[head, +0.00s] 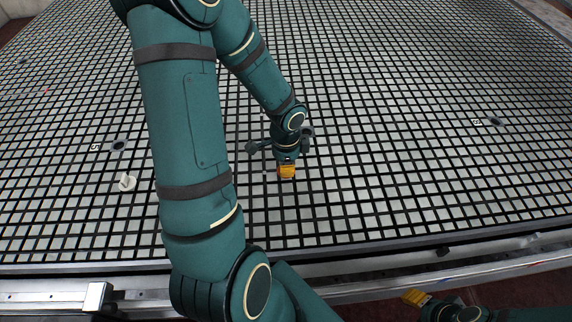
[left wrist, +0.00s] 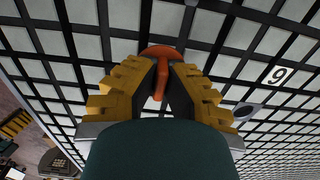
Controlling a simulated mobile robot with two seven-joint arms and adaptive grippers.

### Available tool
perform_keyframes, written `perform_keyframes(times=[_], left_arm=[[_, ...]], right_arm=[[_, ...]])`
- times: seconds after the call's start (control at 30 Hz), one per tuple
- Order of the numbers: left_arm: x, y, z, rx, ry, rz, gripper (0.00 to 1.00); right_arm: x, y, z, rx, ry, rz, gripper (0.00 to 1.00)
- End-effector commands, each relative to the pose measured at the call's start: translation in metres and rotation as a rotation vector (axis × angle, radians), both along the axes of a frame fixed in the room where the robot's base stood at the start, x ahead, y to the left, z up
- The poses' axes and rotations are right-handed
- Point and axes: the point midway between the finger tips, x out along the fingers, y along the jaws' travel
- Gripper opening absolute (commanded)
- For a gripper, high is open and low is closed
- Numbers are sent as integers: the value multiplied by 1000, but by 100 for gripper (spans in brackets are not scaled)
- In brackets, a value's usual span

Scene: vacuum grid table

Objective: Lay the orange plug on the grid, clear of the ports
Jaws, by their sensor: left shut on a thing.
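The orange plug (left wrist: 160,52) shows in the left wrist view, with a wide round head and a narrower stem. My left gripper (left wrist: 162,78) is shut on the stem, the head beyond the fingertips. In the head view my left gripper (head: 287,172) is low over the middle of the grid (head: 350,190), and I cannot make out the plug there. Whether the plug touches the grid is unclear. A port (left wrist: 245,111) beside a "9" label lies right of the plug, apart from it. My right gripper (head: 415,297) is off the table's front edge; its jaws are too small to read.
Another port (head: 117,146) with a label lies on the left of the grid, and one (head: 495,122) on the right. A small white piece (head: 127,182) sits at the left. A metal rail (head: 400,275) runs along the front edge. Most of the grid is bare.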

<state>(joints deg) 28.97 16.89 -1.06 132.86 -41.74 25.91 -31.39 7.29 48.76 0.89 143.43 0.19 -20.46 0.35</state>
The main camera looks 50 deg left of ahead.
Motion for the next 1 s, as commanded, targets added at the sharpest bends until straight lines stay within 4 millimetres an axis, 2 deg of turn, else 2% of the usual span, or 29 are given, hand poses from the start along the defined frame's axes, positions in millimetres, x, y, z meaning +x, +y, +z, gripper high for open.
perform_keyframes(times=[0.5,0.53,0.6,1.0], left_arm=[[0,0,-10,0,0,0,0],[0,0,-9,0,0,0,19],[0,0,-9,0,0,0,39],[0,0,-3,2,-1,1,39]], right_arm=[[0,0,-9,0,0,0,47],[0,0,-8,0,0,0,47],[0,0,-8,0,0,0,47],[0,0,-8,0,0,0,47]])
